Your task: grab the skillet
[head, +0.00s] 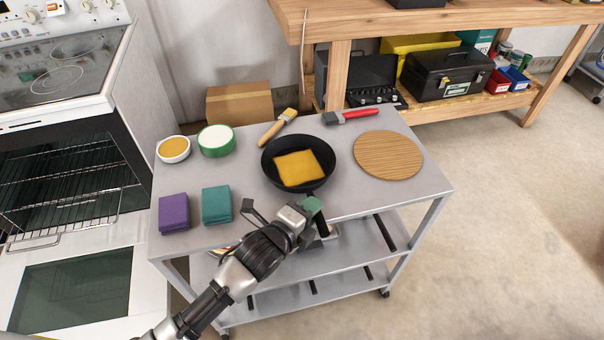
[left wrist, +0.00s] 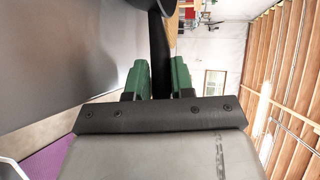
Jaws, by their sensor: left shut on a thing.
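The skillet's pan shows only as a dark edge at the top there. My right gripper is not in view.
The cart (head: 362,200) also holds a round wooden board (head: 388,155), a red-handled brush (head: 350,116), a wooden brush (head: 278,127), two bowls, and purple (head: 173,212) and teal (head: 216,205) folded cloths. An open oven (head: 65,190) stands left. A workbench (head: 420,22) is behind.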

